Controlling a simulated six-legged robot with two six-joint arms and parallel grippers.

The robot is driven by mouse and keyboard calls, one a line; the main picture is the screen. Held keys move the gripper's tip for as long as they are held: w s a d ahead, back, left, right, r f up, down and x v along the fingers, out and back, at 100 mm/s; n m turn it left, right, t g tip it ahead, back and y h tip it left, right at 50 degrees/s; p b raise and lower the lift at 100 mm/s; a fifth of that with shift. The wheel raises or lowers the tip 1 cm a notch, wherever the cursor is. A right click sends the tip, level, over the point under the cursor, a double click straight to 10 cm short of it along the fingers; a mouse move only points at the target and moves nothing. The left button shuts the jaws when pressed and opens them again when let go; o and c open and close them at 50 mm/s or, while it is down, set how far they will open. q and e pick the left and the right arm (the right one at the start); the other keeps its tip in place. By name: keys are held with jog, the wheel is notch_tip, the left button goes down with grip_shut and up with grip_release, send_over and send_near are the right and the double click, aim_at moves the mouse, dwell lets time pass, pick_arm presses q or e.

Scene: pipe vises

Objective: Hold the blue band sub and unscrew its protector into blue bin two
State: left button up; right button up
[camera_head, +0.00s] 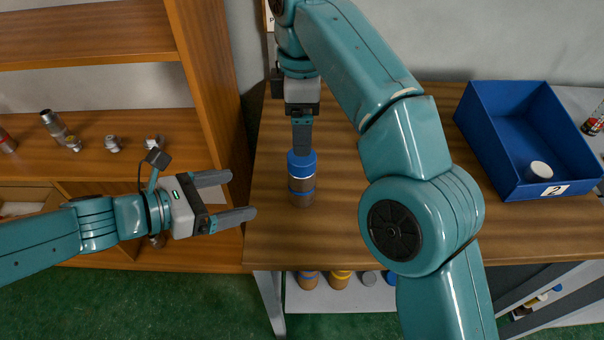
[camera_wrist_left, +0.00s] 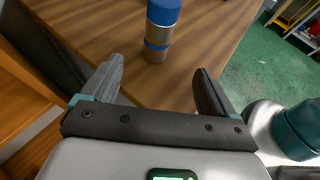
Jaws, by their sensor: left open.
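The blue band sub (camera_head: 302,187) stands upright on the wooden bench, a grey metal body with a blue band. A blue protector (camera_head: 301,165) caps its top. My left gripper (camera_head: 243,196) is open and empty, left of the sub and apart from it. In the left wrist view the sub (camera_wrist_left: 157,51) shows beyond and between the open fingers (camera_wrist_left: 158,75); its top is cut off. My right gripper (camera_head: 302,148) points down at the protector from above; its fingers are seen edge-on, so its grip is unclear. Blue bin two (camera_head: 520,192) stands at the right.
A pale round piece (camera_head: 539,172) lies in the bin. A wooden shelf (camera_head: 200,85) with several metal fittings stands left of the bench (camera_head: 345,235). Capped pieces (camera_head: 339,279) sit on a lower shelf. My right arm crosses above the bench between sub and bin.

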aim_at(290, 182)
jog(key=shift+w+a, duration=0.1)
jog(key=shift+w, duration=0.1)
pick_arm(q)
jog(key=x, duration=1.6)
jog(key=shift+w+d, duration=0.1)
jog(key=shift+w, duration=0.15)
pick_arm(e)
jog(key=shift+s, duration=0.1)
